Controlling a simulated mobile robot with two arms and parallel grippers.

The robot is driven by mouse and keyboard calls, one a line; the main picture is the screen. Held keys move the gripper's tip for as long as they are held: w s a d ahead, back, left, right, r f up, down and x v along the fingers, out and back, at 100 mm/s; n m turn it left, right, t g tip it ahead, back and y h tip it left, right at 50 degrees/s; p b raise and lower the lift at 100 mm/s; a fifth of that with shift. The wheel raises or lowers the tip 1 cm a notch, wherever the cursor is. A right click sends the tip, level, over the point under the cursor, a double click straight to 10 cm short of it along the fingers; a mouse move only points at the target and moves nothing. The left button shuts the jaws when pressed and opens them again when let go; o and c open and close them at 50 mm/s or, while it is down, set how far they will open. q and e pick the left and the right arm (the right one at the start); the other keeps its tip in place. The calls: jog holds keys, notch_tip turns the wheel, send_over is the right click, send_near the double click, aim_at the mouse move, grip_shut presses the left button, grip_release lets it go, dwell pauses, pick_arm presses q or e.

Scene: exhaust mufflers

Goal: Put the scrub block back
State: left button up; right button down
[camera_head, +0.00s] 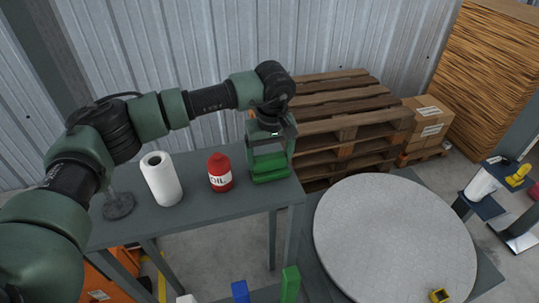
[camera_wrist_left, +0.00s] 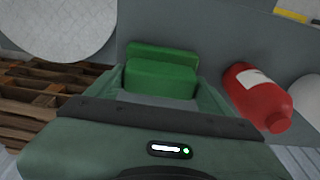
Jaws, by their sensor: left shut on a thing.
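The green scrub block (camera_head: 270,174) is at the right end of the grey table (camera_head: 232,202), between the fingers of my left gripper (camera_head: 269,163). In the left wrist view the block (camera_wrist_left: 161,80) shows as a stepped green shape between the two fingers. My left gripper (camera_wrist_left: 160,88) points down and is shut on it. The block is at about table-top height; I cannot tell whether it touches the table. My right gripper is not in view.
A red oil bottle (camera_head: 220,173) stands just left of the gripper, with a white paper roll (camera_head: 161,179) further left. Wooden pallets (camera_head: 345,118) are behind. A large round grey disc (camera_head: 394,240) lies to the right. Small blue (camera_head: 240,292) and green (camera_head: 290,284) pieces show at the bottom.

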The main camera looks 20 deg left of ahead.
aim_at(272, 160)
pick_arm(q)
jog(key=shift+s+f, duration=0.1)
jog(key=o, duration=1.1)
jog(key=shift+r, duration=0.25)
jog(key=r+b, duration=0.1)
jog(key=r, duration=0.3)
jog(key=r+b, duration=0.2)
jog(key=r, duration=0.1)
jog(key=s+d+r+b, duration=0.1)
jog(key=r, duration=0.3)
jog(key=shift+r, duration=0.35)
jog(key=shift+s+f, duration=0.1)
jog(key=shift+s, duration=0.05)
